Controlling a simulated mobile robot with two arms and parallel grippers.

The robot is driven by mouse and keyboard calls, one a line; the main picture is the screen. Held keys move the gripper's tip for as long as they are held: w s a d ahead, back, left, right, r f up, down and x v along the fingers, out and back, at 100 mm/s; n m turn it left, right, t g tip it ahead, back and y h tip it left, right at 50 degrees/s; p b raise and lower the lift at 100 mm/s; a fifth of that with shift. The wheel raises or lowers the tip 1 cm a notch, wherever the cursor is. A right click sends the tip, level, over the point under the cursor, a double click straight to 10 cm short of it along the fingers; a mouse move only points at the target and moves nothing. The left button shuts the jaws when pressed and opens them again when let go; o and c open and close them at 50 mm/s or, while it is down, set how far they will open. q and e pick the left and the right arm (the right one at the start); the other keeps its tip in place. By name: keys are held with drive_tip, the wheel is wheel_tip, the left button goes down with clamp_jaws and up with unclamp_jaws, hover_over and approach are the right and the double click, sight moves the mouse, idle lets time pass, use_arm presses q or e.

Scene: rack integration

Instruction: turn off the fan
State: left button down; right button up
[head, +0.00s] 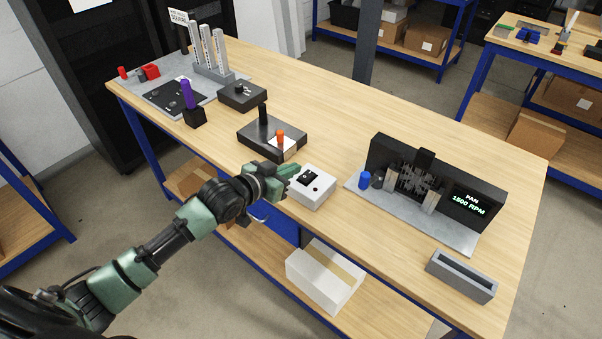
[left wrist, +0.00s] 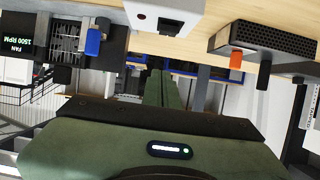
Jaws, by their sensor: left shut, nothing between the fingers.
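The fan (head: 415,182) stands in a dark housing on a grey plate at the right of the bench. Its display (head: 468,201) reads "FAN 1500 RPM" and also shows in the left wrist view (left wrist: 17,48). A white switch box (head: 313,188) with a black rocker (head: 307,177) sits left of the fan, near the bench's front edge. The box shows at the top of the left wrist view (left wrist: 163,14). My left gripper (head: 291,174) is shut and empty, close to the box's left side. I cannot tell whether it touches the box. My right gripper is out of view.
A dark box with an orange lever (head: 281,137) stands just behind and left of my left gripper. A blue knob (head: 365,180) stands on the fan's plate. A grey tray (head: 461,277) lies at the front right. The wood between switch box and fan is clear.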

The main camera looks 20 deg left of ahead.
use_arm(q)
drive_tip(key=p, duration=0.1)
hover_over(301, 185)
drive_tip(key=shift+w+d+f, duration=0.1)
drive_tip(key=shift+w+f, duration=0.1)
drive_tip(key=shift+f, duration=0.3)
drive_tip(key=shift+w+d+f, duration=0.1)
drive_tip(key=shift+w+f, duration=0.1)
drive_tip(key=shift+f, duration=0.25)
drive_tip(key=f, duration=0.1)
drive_tip(key=f+p, duration=0.1)
drive_tip(key=shift+s+a+f, duration=0.1)
drive_tip(key=shift+s+f, duration=0.2)
drive_tip(key=shift+s, duration=0.05)
drive_tip(key=shift+s+a+f, duration=0.1)
drive_tip(key=shift+s+f, duration=0.05)
drive_tip(key=shift+f, duration=0.55)
